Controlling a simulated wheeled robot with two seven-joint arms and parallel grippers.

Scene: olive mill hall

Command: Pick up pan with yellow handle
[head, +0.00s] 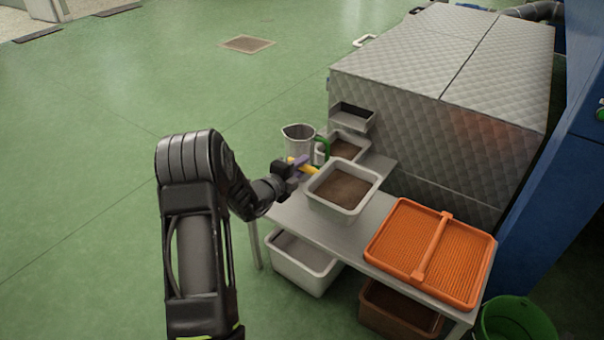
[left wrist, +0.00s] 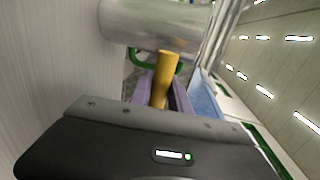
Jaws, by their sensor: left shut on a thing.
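The pan with the yellow handle is a pale grey rectangular pan (head: 342,190) with dark brown contents, at the left end of the grey bench. Its yellow handle (head: 304,166) points to the back left. My left gripper (head: 297,164) is shut on this handle, its purple fingers on either side of it. In the left wrist view the yellow handle (left wrist: 163,80) stands between the purple fingers. The pan looks level; I cannot tell whether its base touches the bench. My right gripper is not in view.
A metal jug (head: 298,136) with a green handle stands just behind my gripper. Another pan (head: 364,142) and a small grey tray (head: 353,115) are behind. An orange ribbed tray (head: 400,240) lies right; bins stand below. Floor at left is clear.

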